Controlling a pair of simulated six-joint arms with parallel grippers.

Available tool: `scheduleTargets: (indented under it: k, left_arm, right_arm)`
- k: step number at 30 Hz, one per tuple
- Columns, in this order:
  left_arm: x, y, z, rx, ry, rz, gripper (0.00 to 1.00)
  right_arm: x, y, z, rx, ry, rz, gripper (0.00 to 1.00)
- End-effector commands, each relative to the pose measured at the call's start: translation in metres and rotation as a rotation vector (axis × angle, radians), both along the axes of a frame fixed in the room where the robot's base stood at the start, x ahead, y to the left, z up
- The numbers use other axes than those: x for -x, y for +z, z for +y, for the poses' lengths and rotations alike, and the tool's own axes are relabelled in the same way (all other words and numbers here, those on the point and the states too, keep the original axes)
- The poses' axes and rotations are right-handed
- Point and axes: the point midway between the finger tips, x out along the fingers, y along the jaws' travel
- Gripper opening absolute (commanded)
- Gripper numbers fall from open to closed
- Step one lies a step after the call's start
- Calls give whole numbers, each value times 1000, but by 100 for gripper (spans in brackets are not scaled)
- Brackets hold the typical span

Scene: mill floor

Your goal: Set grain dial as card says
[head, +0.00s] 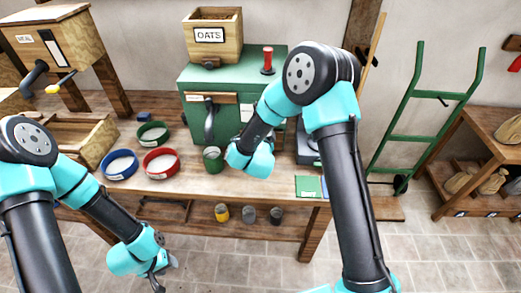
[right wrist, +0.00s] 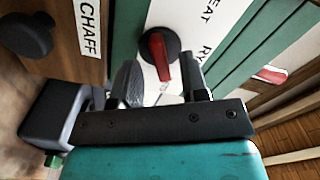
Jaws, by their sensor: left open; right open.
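The grain dial (right wrist: 159,58) is a red bar knob on a black round base, set on a white plate on the green mill (head: 231,73). Parts of labels ending "EAT" and starting "RY" show beside it. My right gripper (right wrist: 161,76) is open, its two dark fingers on either side of the red knob; contact cannot be told. In the head view my right arm hides the dial. A green and white card (head: 309,187) lies on the bench's front right; its writing is too small to read. My left gripper (head: 166,275) is open and empty, low before the bench.
An OATS hopper (head: 213,38) and a red-handled piece (head: 267,61) top the mill. Blue (head: 119,165), red (head: 160,163) and green (head: 152,134) rimmed bowls stand left on the bench (head: 240,193). A CHAFF label (right wrist: 87,27) shows near the dial. A green hand truck (head: 410,115) stands right.

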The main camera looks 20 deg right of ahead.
Motion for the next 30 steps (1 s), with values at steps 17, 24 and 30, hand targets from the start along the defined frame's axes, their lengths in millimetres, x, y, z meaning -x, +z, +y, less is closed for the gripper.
scheduleTargets:
  k: [17, 24, 30]
  left_arm:
    - [0, 0, 0, 0, 0, 0, 43]
    - [0, 0, 0, 0, 0, 0, 43]
    - [0, 0, 0, 0, 0, 0, 43]
  right_arm:
    - [103, 0, 36, 2, 4, 3, 40]
    - [138, 0, 47, 0, 3, 2, 40]
    - [148, 0, 50, 0, 0, 1, 40]
